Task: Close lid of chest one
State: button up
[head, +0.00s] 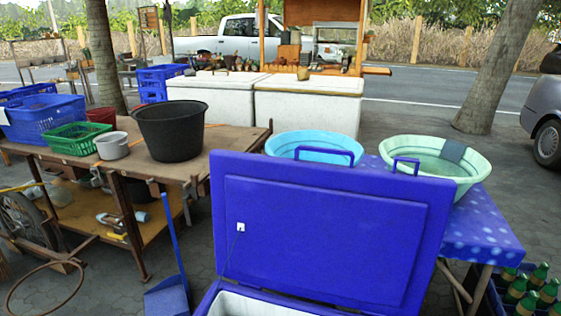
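A blue chest (222,300) stands close in front of me at the bottom of the head view. Its white inside shows at the picture's lower edge, and most of its body is cut off. Its blue lid (330,232) is raised and stands nearly upright, with the panelled face towards me. A small white fitting (240,227) with a thin cord is on the lid's left part. Two blue loops (324,155) show at the lid's top edge. My gripper is not in the head view.
A wooden table (190,168) with a black tub (170,130) and baskets stands at left. A spotted blue table (490,230) with two basins (435,165) is behind the lid. A blue dustpan (168,298) stands left of the chest. Green bottles (530,290) are at lower right.

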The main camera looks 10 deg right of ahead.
aim_at(351, 236)
jog(key=j+z, duration=0.75)
jog(key=j, duration=0.2)
